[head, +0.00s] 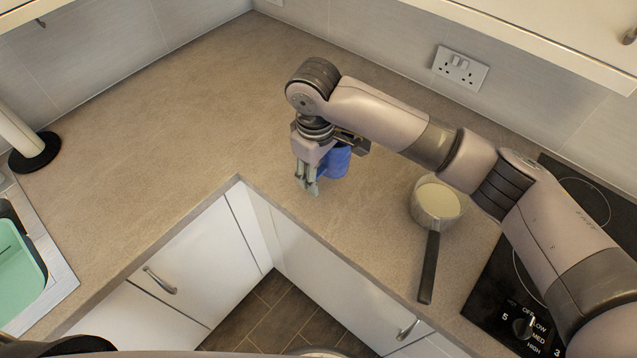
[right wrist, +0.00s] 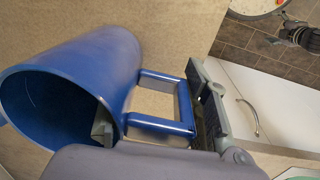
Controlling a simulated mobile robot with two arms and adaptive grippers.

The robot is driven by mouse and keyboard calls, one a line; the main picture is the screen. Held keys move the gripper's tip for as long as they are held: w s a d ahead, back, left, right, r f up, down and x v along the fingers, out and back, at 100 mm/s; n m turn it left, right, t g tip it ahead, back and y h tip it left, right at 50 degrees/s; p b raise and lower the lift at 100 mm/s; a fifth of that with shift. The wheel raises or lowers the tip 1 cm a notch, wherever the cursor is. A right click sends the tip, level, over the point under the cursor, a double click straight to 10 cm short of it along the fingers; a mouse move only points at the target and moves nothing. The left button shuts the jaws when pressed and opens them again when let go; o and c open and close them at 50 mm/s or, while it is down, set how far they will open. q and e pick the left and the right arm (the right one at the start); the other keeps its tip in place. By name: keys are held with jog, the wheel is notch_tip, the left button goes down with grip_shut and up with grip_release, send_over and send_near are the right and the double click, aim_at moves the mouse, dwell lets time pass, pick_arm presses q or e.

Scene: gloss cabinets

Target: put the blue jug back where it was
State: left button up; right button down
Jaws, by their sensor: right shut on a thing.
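The blue jug (head: 335,161) is at my right gripper (head: 308,186), over the counter near its inner corner. In the right wrist view the jug (right wrist: 103,62) shows its open mouth toward the lower left and its squared handle toward the right. My right gripper (right wrist: 205,105) is shut on that handle, its dark finger pads at the handle's outer bar. The gripper and wrist hide part of the jug in the head view. I cannot tell whether its base touches the counter. My left gripper is not in view.
A saucepan (head: 436,200) stands on the counter right of the jug, its dark handle toward the front edge. The hob (head: 505,290) is further right. A sink with a green basin (head: 18,262) and a black-based stand (head: 36,152) are left. The counter's back left is clear.

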jog(key=shift+f, duration=0.8)
jog(key=shift+f+p, duration=0.4)
jog(key=shift+f, duration=1.75)
jog(key=c, duration=0.9)
grip_release()
jog(key=shift+f, duration=0.15)
jog(key=r, duration=0.4)
jog(key=r+b, duration=0.1)
jog(key=r, duration=0.3)
jog(key=r+b, duration=0.1)
jog(key=r, duration=0.3)
jog(key=shift+s+a+r, duration=0.15)
jog(key=shift+s+a, duration=0.05)
jog(key=shift+s, duration=0.05)
